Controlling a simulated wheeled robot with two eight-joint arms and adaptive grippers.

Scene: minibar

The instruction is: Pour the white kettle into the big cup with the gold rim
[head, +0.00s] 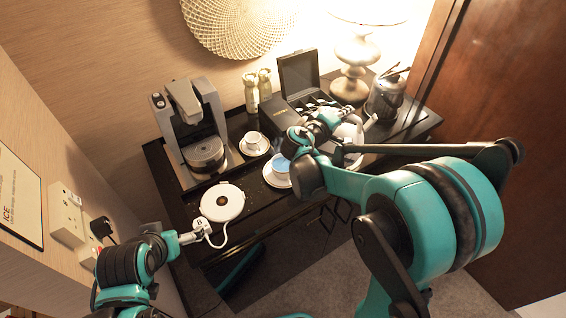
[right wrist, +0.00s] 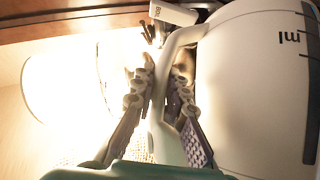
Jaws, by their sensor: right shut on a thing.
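The white kettle (head: 351,131) is in the head view at the right end of the counter, partly hidden behind my right gripper. My right gripper (head: 338,115) is shut on its handle. In the right wrist view, the pale handle (right wrist: 163,118) runs between the fingers (right wrist: 160,85), and the kettle body (right wrist: 255,85) with "ml" markings fills the right side. The larger cup (head: 277,175), bluish inside, stands on a saucer left of my right wrist; its rim colour is too small to tell. My left gripper (head: 198,233) is beside the round white base; its fingers are unclear.
The round white base (head: 237,203) lies on the front left of the dark counter. A smaller cup (head: 252,138) on a saucer stands behind the larger one. A coffee machine (head: 190,125), an open black box (head: 298,75), a lamp (head: 355,50) and a metal bucket (head: 385,98) line the back.

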